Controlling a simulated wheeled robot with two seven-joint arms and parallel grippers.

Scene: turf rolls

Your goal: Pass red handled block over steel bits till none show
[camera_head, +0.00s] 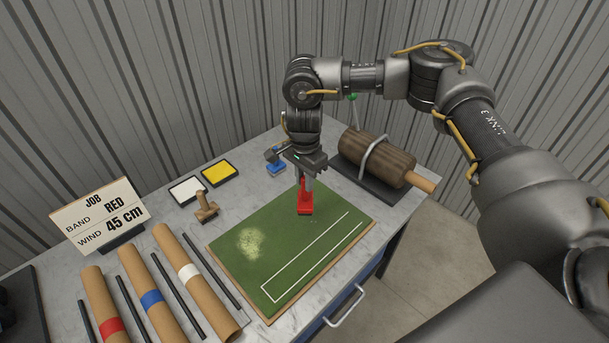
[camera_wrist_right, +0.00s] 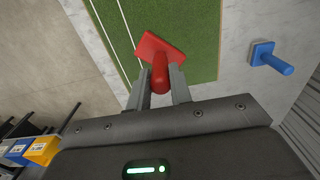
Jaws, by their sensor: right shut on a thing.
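The red handled block (camera_head: 305,208) is at the far right part of the green turf mat (camera_head: 290,245), low over it or on it; I cannot tell which. My right gripper (camera_head: 304,180) is shut on its upright handle. The right wrist view also shows the red block (camera_wrist_right: 165,48) between the gripper's fingers (camera_wrist_right: 160,80), its plate over the turf. A few tiny specks (camera_head: 313,221) lie on the turf just in front of the block, too small to identify surely as steel bits. My left gripper is not in view.
A blue handled block (camera_head: 277,168) stands behind the mat. A wooden stamp (camera_head: 206,206), white pad (camera_head: 185,190) and yellow pad (camera_head: 220,173) are at left. Banded tubes (camera_head: 150,300) and dark rods lie front left. Pale powder (camera_head: 251,243) marks the turf.

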